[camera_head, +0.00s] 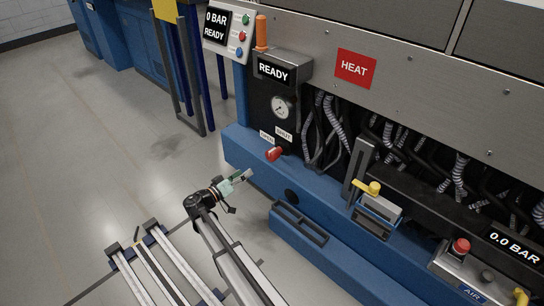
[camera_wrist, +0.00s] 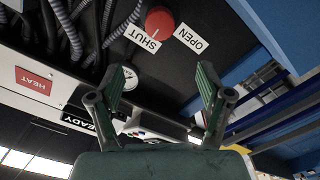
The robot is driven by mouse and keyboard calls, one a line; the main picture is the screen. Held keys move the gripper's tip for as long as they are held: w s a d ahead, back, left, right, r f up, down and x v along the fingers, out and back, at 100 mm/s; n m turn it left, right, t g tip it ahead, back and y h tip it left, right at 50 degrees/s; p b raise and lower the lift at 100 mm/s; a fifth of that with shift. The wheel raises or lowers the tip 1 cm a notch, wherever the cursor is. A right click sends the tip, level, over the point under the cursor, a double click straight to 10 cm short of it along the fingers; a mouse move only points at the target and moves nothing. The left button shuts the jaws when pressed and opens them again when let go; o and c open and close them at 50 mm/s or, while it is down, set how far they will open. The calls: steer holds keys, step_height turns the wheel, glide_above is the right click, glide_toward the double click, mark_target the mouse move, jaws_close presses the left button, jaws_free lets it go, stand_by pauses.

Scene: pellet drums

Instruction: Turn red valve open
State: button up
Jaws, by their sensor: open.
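The red valve (camera_head: 274,154) is a small red handle low on the dark panel of the blue machine, below the round gauge (camera_head: 282,107). In the wrist view the red valve (camera_wrist: 160,21) shows as a round red knob near the top. A SHUT label (camera_wrist: 143,38) and an OPEN label (camera_wrist: 191,38) sit beside it. My gripper (camera_head: 247,175) is at the end of my arm, left of and below the valve, apart from it. In the wrist view my gripper (camera_wrist: 160,80) has its two fingers spread wide with nothing between them.
A READY display box (camera_head: 273,70) stands above the gauge. Ribbed hoses (camera_head: 328,125) hang right of the valve. A yellow-handled part (camera_head: 374,188) and a red button (camera_head: 461,247) are farther right. The blue base ledge (camera_head: 245,150) juts out below the valve.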

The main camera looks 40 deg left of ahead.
mark_target(269, 156)
steer(key=w+b, duration=0.1)
steer(key=w, duration=0.4)
steer(key=w+b, duration=0.1)
steer(key=w, duration=0.4)
steer(key=w+d+b, duration=0.1)
steer(key=w, duration=0.5)
steer(key=shift+w+d+f, duration=0.1)
steer(key=shift+c, duration=0.4)
steer(key=c, duration=1.1)
